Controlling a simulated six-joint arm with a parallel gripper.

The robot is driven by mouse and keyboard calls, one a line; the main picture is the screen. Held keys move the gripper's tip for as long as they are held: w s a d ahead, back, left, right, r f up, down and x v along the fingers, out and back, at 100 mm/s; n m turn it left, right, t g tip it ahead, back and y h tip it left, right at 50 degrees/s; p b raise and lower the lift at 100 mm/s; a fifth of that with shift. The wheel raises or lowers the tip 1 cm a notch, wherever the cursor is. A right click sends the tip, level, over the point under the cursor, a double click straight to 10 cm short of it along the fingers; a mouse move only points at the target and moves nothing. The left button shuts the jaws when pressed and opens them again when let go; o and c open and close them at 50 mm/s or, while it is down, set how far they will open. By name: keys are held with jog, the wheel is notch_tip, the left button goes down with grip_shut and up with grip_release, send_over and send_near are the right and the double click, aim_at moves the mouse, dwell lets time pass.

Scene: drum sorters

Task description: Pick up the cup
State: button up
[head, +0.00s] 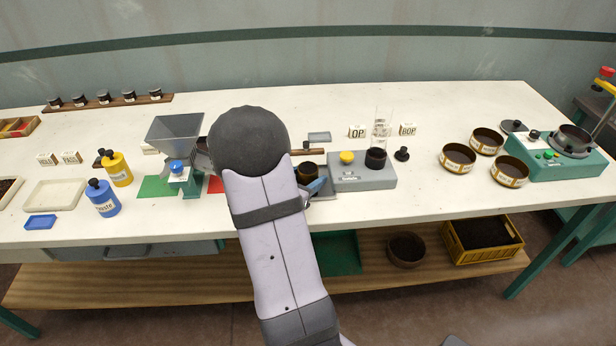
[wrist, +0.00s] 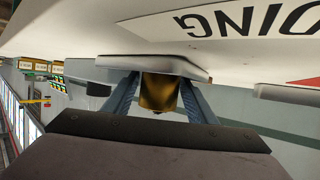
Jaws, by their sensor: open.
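A small dark brown cup (head: 308,171) stands on a grey tray (head: 325,201) near the middle of the bench, partly hidden by my arm in the head view. In the wrist view the cup (wrist: 159,92) shows brassy brown between the two fingers of my gripper (wrist: 158,100). The fingers are open, one on each side of it, and I cannot tell whether either touches it. In the head view only a blue-grey part of my gripper (head: 318,187) shows beside the cup.
A grey device (head: 350,180) with a yellow knob and a dark cup (head: 376,159) stands close to the right. A hopper machine (head: 176,130) stands to the left, partly behind my arm. Labelled round bowls (head: 458,158) sit farther right. The front bench between is clear.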

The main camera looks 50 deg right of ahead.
jog(key=shift+d+f, duration=0.1)
jog(key=shift+d, duration=0.15)
jog(key=c, duration=0.9)
jog(key=shift+r, duration=0.35)
jog(key=shift+r+p, duration=0.8)
jog(key=shift+r, duration=3.65)
jog(key=shift+r, duration=0.25)
